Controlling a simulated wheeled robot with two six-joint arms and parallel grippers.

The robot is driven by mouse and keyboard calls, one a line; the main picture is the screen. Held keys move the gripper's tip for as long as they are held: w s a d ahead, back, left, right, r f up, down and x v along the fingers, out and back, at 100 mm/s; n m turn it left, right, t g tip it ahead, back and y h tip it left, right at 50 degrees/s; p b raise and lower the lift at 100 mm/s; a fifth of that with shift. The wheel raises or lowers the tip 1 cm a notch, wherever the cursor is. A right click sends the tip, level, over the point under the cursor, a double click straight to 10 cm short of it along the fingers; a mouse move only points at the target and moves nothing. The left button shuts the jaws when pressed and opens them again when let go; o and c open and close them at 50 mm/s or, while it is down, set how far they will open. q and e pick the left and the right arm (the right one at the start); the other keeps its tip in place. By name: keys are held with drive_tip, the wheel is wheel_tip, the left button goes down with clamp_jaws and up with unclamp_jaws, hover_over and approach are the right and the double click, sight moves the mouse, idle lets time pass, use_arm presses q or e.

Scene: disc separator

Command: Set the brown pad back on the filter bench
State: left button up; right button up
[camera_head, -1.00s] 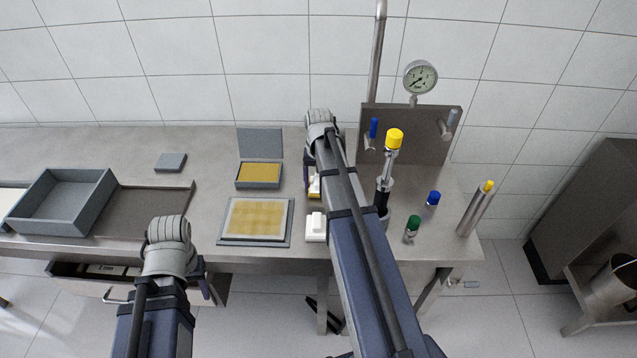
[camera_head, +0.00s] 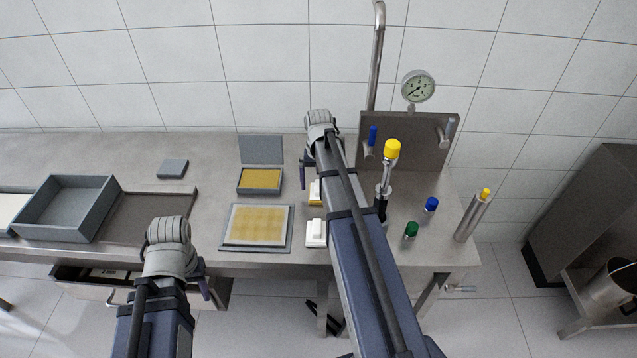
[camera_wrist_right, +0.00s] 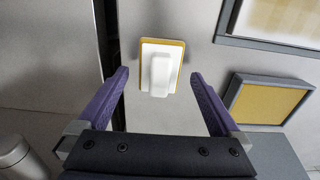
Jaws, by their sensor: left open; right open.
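A white-handled block with a mustard-brown pad under it (camera_head: 315,192) lies flat on the steel bench (camera_head: 215,180). It also shows in the right wrist view, its pad edge (camera_wrist_right: 179,47) framing the white handle. My right gripper (camera_head: 308,175) is by it in the head view, partly hidden by its own arm. In the right wrist view my right gripper (camera_wrist_right: 160,85) is open and empty, its fingertips either side of the block and apart from it. My left gripper (camera_head: 205,290) is open at the bench's front edge.
A second white block (camera_head: 316,233) lies nearer the front edge. A yellow gridded plate (camera_head: 257,224) and an open grey box with a mustard inside (camera_head: 260,179) are to the left.

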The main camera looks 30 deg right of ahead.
sight(318, 186)
wheel_tip(318, 186, up, 10)
drive_tip(key=p, duration=0.8)
drive_tip(key=shift+f+p, duration=0.15)
drive_tip(key=shift+p, duration=0.2)
drive_tip(key=s+a+n, duration=0.5)
drive_tip(key=s+a, duration=0.3)
drive_tip(key=a, duration=0.7)
drive_tip(key=s+a+n+h, duration=0.1)
drive_tip(key=s+a+n, duration=0.4)
drive_tip(key=a, duration=1)
drive_tip(key=s, duration=0.3)
drive_tip(key=shift+s+a, duration=0.25)
drive_tip(key=shift+c, duration=0.2)
